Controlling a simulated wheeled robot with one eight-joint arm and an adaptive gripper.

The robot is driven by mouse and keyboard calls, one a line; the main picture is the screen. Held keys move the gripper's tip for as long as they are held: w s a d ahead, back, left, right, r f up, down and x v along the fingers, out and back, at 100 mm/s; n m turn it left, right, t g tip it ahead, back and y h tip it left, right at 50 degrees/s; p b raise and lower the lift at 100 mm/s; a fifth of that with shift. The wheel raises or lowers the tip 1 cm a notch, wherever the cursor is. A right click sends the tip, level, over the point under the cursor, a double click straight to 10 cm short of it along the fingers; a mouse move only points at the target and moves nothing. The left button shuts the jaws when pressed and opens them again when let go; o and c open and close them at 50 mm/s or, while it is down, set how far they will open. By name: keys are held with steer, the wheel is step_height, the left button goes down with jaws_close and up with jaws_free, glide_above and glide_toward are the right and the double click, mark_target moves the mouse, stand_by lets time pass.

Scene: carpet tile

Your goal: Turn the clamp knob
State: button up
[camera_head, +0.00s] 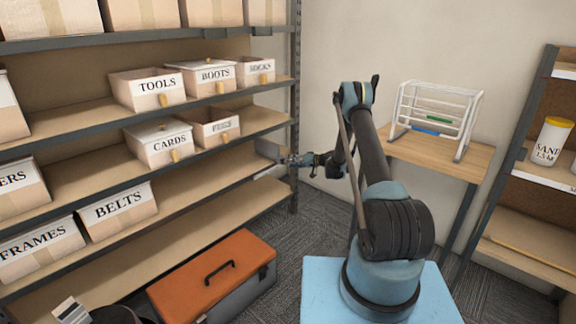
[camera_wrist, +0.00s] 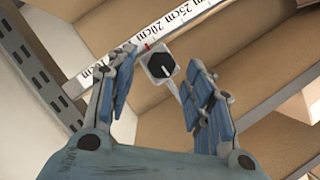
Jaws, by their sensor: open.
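The clamp knob (camera_wrist: 159,66) is a black, many-sided knob with a white pointer line, on a small pale plate at the upper middle of the wrist view. It sits beside a white ruler strip (camera_wrist: 182,14) with centimetre marks, and a red mark shows near it. My gripper (camera_wrist: 158,62) is open, with blue-padded fingers on either side of the knob in the picture. I see no finger clearly touching it. In the head view my gripper (camera_head: 287,160) is at the right end of the shelving, by the upright. The knob cannot be made out there.
The shelf rack (camera_head: 250,170) holds labelled boxes, with the CARDS box (camera_head: 158,147) left of my gripper. A perforated metal upright (camera_wrist: 40,75) is close on the left in the wrist view. An orange-lidded toolbox (camera_head: 212,272) stands on the floor. A small table (camera_head: 440,155) carries a white rack.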

steer(key=shift+x, duration=1.25)
steer(key=shift+c, duration=0.2)
steer(key=c, duration=1)
